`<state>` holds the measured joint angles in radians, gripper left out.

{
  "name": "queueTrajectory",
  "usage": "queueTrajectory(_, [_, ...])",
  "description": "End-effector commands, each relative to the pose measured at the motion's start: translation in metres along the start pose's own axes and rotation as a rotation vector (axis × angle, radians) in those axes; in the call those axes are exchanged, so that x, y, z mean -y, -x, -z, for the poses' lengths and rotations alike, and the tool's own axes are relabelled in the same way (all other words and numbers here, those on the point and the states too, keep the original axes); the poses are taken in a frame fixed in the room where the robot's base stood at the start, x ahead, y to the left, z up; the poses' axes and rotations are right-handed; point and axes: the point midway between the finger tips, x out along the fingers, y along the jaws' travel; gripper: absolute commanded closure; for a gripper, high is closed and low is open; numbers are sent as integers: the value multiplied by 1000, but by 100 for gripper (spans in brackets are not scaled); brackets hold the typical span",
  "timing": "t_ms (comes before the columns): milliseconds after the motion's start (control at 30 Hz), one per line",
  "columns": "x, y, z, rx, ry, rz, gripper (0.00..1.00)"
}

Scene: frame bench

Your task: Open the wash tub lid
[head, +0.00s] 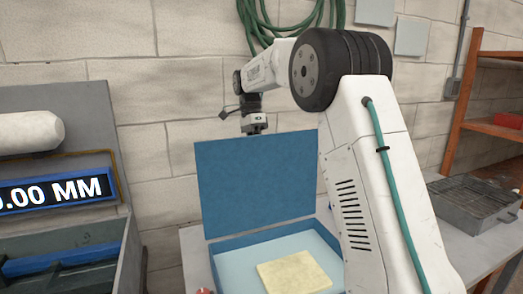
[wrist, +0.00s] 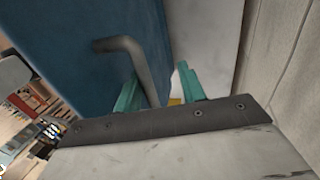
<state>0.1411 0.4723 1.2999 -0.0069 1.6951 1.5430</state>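The wash tub (head: 275,240) is blue with a pale inside. Its blue lid (head: 258,180) stands raised, nearly upright, at the back of the tub. My gripper (head: 254,126) is at the lid's top edge, and its fingers are hidden behind the lid in the head view. In the wrist view, the lid (wrist: 95,30) fills the upper left, with a bent grey handle (wrist: 128,50) on it. The teal fingers of my gripper (wrist: 158,76) are spread, with the handle running down between them. A gap shows between the handle and the right finger.
A yellow sponge-like block (head: 294,272) lies in the tub. A grey bin with a display panel (head: 55,194) stands at left. A metal basket (head: 474,201) sits on the bench at right, near an orange shelf (head: 490,125). A block wall (head: 160,110) is close behind.

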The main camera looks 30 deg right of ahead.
Motion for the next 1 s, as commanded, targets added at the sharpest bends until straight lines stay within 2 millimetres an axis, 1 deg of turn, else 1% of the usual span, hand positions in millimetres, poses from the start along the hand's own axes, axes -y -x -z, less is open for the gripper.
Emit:
queueTrajectory(467, [0, 1, 2, -2, -2, -1, 66])
queueTrajectory(567, [0, 11, 2, -2, -2, 1, 66])
queueTrajectory(800, [0, 53, 1, -2, -1, 4, 66])
queueTrajectory(900, [0, 66, 1, -1, -1, 2, 66])
queueTrajectory(1000, [-1, 74, 1, -1, -1, 0, 66])
